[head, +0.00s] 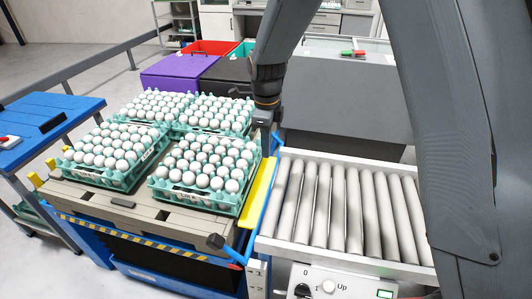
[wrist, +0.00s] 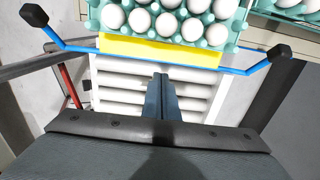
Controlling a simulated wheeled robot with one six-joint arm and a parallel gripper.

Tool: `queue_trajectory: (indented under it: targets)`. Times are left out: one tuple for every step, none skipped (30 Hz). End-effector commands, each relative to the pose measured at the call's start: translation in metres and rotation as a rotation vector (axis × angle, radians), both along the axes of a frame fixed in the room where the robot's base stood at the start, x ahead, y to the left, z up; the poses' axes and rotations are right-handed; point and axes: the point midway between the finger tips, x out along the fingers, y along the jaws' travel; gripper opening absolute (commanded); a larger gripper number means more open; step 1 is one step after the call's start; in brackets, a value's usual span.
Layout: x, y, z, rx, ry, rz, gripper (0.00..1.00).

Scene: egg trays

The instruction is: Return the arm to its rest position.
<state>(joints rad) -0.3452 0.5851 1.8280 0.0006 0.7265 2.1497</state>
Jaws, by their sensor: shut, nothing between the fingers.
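My gripper (wrist: 160,84) shows in the wrist view as two dark fingers pressed together with nothing between them. It points away from the camera over white rollers, short of a yellow strip. In the head view my dark arm comes down from the top, with its end hanging near the right edge of the egg trays; the fingertips are hard to make out there. A front-right teal tray (head: 192,202) of white eggs sits on a pallet (head: 150,208). The same kind of tray also shows at the top of the wrist view (wrist: 175,38).
Several egg trays fill the pallet. A roller conveyor (head: 332,210) stands empty at right, behind a control panel (head: 345,287). A yellow strip (head: 258,193) and blue bars edge the pallet. Purple (head: 180,72) and red (head: 213,46) crates stand behind; a blue cart (head: 45,112) is at left.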

Motion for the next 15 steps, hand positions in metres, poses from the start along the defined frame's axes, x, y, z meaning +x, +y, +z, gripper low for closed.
queue_trajectory:
  targets:
    - [0.0, 0.0, 0.002, 0.0, 0.0, 0.0, 0.0]
    - [0.0, 0.0, 0.003, 0.0, 0.0, 0.0, 0.0]
    - [0.0, 0.0, 0.003, 0.0, 0.0, 0.001, 0.0]
    - [-0.001, -0.001, 0.004, 0.0, 0.0, 0.003, 0.0]
    - [-0.001, -0.002, 0.004, 0.0, 0.0, 0.01, 0.0]
    - [-0.003, -0.005, 0.005, 0.0, -0.001, 0.027, 0.0]
    - [-0.004, -0.008, 0.006, 0.001, -0.001, 0.046, 0.0]
    - [-0.006, -0.012, 0.008, 0.001, -0.004, 0.072, 0.0]
    - [-0.01, -0.019, 0.011, 0.002, -0.008, 0.119, 0.0]
    - [-0.013, -0.025, 0.013, 0.002, -0.01, 0.16, 0.0]
    - [-0.018, -0.033, 0.015, 0.002, -0.013, 0.208, 0.0]
    - [-0.024, -0.042, 0.018, 0.002, -0.017, 0.279, 0.0]
    - [-0.029, -0.05, 0.021, 0.001, -0.022, 0.336, 0.0]
    - [-0.035, -0.058, 0.023, 0.001, -0.024, 0.395, 0.0]
    - [-0.043, -0.068, 0.025, -0.001, -0.03, 0.474, 0.0]
